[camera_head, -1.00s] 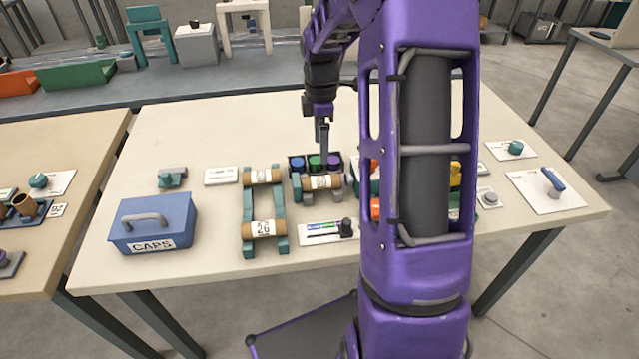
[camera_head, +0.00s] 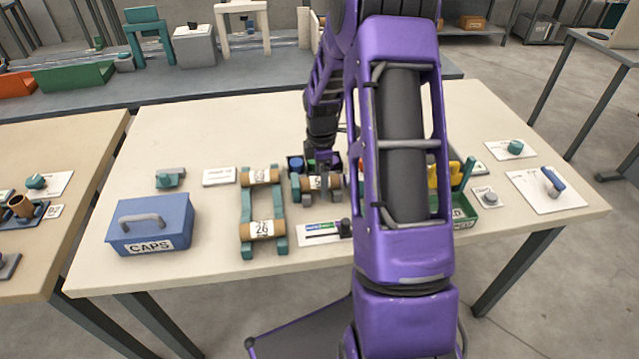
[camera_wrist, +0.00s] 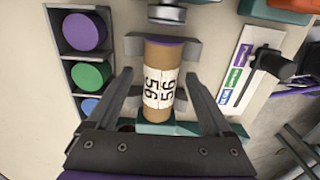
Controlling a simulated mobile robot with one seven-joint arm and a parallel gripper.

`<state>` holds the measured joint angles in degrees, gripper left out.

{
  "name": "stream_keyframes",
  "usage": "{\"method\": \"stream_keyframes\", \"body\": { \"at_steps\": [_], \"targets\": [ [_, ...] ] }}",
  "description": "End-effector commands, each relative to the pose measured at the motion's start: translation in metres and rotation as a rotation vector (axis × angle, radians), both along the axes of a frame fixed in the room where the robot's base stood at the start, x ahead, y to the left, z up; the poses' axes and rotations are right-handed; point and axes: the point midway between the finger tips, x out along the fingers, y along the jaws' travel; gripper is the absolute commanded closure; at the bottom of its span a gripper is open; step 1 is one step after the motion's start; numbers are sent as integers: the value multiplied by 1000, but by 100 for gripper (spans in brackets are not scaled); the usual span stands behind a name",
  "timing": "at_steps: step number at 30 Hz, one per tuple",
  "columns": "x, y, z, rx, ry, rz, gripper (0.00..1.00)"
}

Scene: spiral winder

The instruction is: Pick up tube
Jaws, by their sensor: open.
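A brown cardboard tube (camera_wrist: 163,85) with a white label reading 56 and 95 lies in a small cradle (camera_wrist: 155,127) in the wrist view. A purple edge shows at its far end. In the head view the tube (camera_head: 318,183) sits near the table's middle. My gripper (camera_wrist: 158,76) is open, with one finger on each side of the tube; I cannot tell whether they touch it. In the head view my gripper (camera_head: 322,160) is just above and behind the tube, partly hidden by dark arm parts. Two more tubes (camera_head: 262,175) (camera_head: 260,230) rest on a teal rack (camera_head: 280,208) to the left.
A dark holder (camera_wrist: 105,50) with purple, green and blue caps stands beside the tube. A blue CAPS box (camera_head: 150,225) is at the table's left. A card with coloured bars (camera_wrist: 235,72) and a dark knobbed tool lies nearby. My arm hides part of the green bin (camera_head: 462,212).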

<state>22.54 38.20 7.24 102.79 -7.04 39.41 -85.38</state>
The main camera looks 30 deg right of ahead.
Motion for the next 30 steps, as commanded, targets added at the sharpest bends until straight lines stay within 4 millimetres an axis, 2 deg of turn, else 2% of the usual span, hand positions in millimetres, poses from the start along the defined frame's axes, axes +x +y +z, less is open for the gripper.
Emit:
{"method": "stream_keyframes", "body": {
  "at_steps": [4, 18, 26, 30],
  "targets": [
    [0, 0, 0, 0, 0, 0, 17],
    [0, 0, 1, 0, 0, 0, 100],
    [0, 0, 3, 0, 0, 0, 100],
    [1, -1, 19, -1, -4, -1, 100]
  ]
}}
